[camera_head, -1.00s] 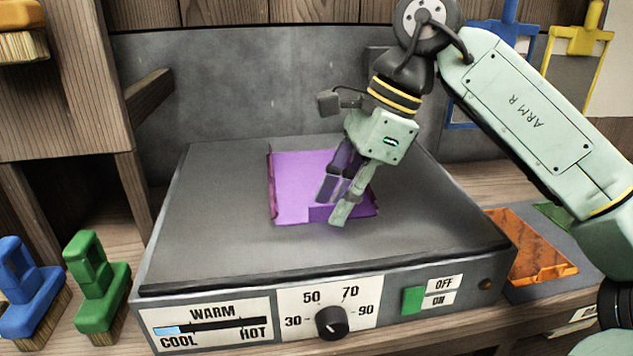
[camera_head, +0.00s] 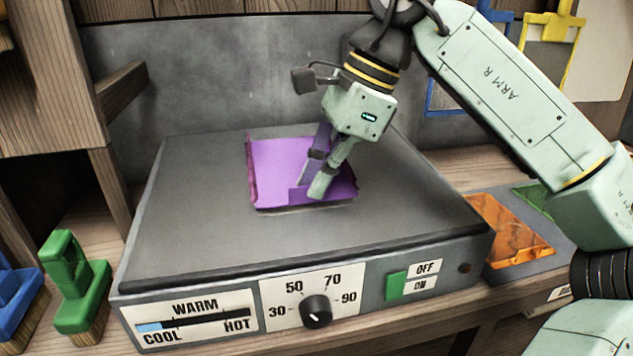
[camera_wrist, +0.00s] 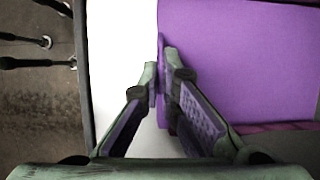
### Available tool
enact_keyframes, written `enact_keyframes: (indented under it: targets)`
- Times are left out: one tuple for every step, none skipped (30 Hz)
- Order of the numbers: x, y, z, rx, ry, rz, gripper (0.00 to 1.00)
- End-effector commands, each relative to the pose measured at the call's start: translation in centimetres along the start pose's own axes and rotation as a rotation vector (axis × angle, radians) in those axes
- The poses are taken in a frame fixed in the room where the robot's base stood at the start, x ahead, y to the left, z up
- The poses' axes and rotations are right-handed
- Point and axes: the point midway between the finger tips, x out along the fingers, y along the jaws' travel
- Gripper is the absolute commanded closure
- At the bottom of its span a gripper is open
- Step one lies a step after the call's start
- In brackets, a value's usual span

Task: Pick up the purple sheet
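The purple sheet (camera_head: 285,163) is over the grey top of the warming plate (camera_head: 190,215), with turned-up edges at its left and front. My gripper (camera_head: 317,190) reaches down to its front edge, right of the middle. In the wrist view, my gripper (camera_wrist: 160,78) has its fingertips closed on either side of the sheet's upturned flap. The sheet's broad face (camera_wrist: 240,60) fills the upper right there. A thin dark line shows under the front edge; a small gap is possible, but I cannot tell for sure.
The plate's front has a dial (camera_head: 317,311) and a green switch (camera_head: 397,286). A green brush (camera_head: 75,285) stands at left. An orange sheet (camera_head: 510,230) lies on a grey board at right. A grey wall rises behind the plate.

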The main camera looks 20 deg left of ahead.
Motion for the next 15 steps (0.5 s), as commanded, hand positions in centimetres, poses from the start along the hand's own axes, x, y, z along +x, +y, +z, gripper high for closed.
enact_keyframes:
  targets:
    - [-0.8, -0.1, 0.4, -0.002, 0.001, -0.001, 1.0]
    - [-1.2, -0.1, 0.6, -0.002, 0.0, -0.001, 1.0]
    - [-2.0, -0.2, 1.0, -0.002, 0.0, -0.002, 1.0]
    - [-2.7, -0.2, 1.2, -0.001, 0.001, -0.003, 1.0]
    - [-3.4, -0.3, 1.5, -0.002, 0.001, -0.003, 1.0]
    - [-4.3, -0.4, 1.9, -0.002, 0.001, -0.003, 1.0]
    - [-5.2, -0.4, 2.3, -0.002, 0.0, -0.002, 1.0]
    - [-6.0, -0.5, 2.6, -0.002, -0.001, -0.003, 1.0]
    - [-7.1, -0.6, 3.1, -0.002, 0.0, -0.003, 1.0]
    - [-7.9, -0.6, 3.4, -0.002, 0.0, -0.003, 1.0]
    - [-8.7, -0.7, 3.8, -0.002, 0.001, -0.003, 1.0]
    - [-9.8, -0.8, 4.2, 0.0, 0.002, -0.003, 1.0]
    - [-10.5, -0.8, 4.5, 0.001, 0.002, -0.003, 1.0]
    - [-11.1, -0.8, 4.7, 0.0, 0.001, -0.002, 1.0]
    - [-12.1, -0.9, 5.1, 0.002, 0.004, -0.002, 1.0]
